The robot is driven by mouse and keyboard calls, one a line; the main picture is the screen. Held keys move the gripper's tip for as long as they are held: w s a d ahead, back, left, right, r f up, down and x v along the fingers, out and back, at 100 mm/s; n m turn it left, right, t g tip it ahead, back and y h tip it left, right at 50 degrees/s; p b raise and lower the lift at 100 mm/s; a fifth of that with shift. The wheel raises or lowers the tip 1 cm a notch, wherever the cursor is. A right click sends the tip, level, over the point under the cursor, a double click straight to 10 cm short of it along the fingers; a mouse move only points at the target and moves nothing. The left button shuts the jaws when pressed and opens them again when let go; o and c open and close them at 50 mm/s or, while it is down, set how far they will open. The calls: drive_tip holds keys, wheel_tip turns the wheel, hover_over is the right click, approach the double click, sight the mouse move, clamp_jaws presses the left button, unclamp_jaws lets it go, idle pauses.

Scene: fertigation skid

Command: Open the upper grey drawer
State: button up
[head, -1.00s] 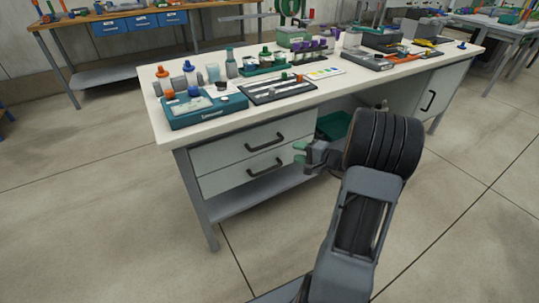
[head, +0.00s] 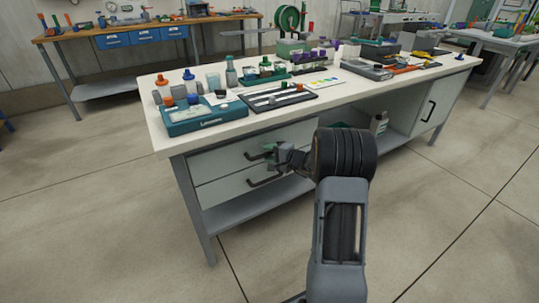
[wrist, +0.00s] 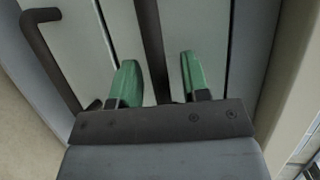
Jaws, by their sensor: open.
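The upper grey drawer (head: 218,160) is under the left part of the white-topped bench, and its front looks flush. Its dark bar handle (head: 252,156) is partly hidden by my gripper (head: 271,154). In the wrist view, my gripper (wrist: 160,78) is open, with one green fingertip on each side of the upper handle (wrist: 152,45). The bar runs between the fingers, and neither finger clearly touches it. The lower drawer (head: 225,190) is shut below, with its own handle (head: 265,182), which also shows at the left of the wrist view (wrist: 55,60).
The benchtop (head: 165,148) overhangs just above the drawers and carries a teal device (head: 205,117), a dark tray (head: 278,97) and several bottles. A lower shelf (head: 260,205) lies beneath. The floor in front of the drawers is clear.

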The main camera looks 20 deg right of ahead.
drive_tip(key=shift+w+a, duration=0.1)
drive_tip(key=shift+w, duration=0.05)
clamp_jaws()
idle(0.4)
